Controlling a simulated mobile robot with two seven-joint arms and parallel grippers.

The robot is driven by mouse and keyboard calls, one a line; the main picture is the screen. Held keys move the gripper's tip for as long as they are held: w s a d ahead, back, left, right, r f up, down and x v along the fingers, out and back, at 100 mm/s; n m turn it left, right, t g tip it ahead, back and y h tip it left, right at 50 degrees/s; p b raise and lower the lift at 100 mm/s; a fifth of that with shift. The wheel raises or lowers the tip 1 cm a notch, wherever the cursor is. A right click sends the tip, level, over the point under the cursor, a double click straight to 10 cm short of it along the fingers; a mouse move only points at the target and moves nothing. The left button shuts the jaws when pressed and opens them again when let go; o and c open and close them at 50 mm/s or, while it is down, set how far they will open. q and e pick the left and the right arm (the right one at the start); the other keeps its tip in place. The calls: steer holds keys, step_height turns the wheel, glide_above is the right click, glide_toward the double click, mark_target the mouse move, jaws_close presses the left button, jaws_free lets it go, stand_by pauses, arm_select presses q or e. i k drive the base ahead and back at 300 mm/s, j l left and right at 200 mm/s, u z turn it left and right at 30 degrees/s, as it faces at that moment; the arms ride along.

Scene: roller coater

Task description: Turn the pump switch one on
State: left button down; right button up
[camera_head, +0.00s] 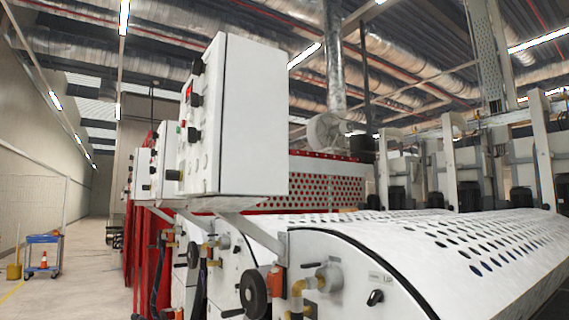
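A white control box (245,120) stands close in front of me, left of centre. Its narrow left face carries black rotary switches, including an upper switch (197,66), a middle switch (196,100) and a lower switch (193,134). Another black switch (172,175) sticks out near the lower left corner. A black knob (375,297) sits on the white end panel of the roller machine. I cannot read any label, so I cannot tell which is pump switch one or how it is set. Neither of my grippers is in view.
A perforated white machine cover (440,240) fills the lower right. Black handwheels, including one handwheel (254,293), and yellow pipe fittings (300,288) project below the box. The left aisle floor is mostly clear.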

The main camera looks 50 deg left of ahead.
mark_target(194, 136)
steer(key=u, duration=2.1)
